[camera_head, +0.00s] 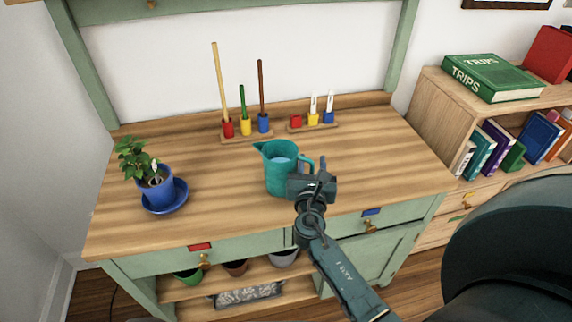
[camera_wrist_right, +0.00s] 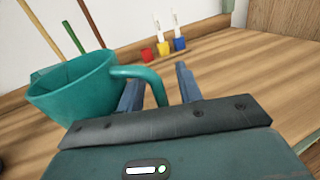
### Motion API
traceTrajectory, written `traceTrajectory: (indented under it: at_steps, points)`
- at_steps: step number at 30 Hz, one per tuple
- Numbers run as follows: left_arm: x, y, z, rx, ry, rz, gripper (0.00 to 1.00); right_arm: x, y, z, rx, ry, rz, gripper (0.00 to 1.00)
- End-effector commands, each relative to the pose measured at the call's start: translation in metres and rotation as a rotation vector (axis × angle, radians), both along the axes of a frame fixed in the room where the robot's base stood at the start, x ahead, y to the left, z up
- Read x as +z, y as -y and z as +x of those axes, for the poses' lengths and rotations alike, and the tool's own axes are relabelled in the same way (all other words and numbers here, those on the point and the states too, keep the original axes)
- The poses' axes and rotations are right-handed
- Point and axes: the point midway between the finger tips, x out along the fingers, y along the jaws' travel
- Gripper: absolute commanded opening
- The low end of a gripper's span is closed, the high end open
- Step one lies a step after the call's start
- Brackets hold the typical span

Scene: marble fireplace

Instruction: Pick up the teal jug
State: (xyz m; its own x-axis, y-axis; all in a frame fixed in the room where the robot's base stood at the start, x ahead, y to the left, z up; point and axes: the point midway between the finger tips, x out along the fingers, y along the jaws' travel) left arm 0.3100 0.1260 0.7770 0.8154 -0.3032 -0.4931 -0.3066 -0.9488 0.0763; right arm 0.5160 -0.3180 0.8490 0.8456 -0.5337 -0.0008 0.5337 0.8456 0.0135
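The teal jug (camera_head: 280,172) stands upright on the wooden worktop, with its spout to the left and its handle to the right. Its inside looks pale blue in the head view. In the wrist view, the jug (camera_wrist_right: 75,92) fills the left side. My right gripper (camera_head: 314,168) is at the handle side of the jug and hides part of the handle. In the wrist view, the fingers of the right gripper (camera_wrist_right: 160,88) are apart, and the lower handle shows in the gap between them. I cannot tell whether they touch it. My left gripper is not in view.
A potted plant (camera_head: 153,186) on a blue saucer stands at the left. Behind the jug are a rack (camera_head: 247,137) with tall rods in coloured blocks and a smaller rack (camera_head: 311,126). A bookshelf (camera_head: 440,115) stands at the right. The worktop right of the jug is clear.

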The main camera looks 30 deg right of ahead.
Motion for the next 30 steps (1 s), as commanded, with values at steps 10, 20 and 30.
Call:
traceTrajectory:
  at_steps: [10,20,30]
  points:
    - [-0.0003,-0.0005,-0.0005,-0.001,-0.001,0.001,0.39,-0.0001,-0.0021,-0.0006,0.000,0.000,0.000,0.35]
    - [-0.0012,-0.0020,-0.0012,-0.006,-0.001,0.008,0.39,-0.0002,-0.0019,-0.0004,0.000,-0.001,0.001,0.10]
    - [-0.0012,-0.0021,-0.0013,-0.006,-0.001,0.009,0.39,-0.0001,-0.0018,-0.0004,0.000,0.000,0.000,0.00]
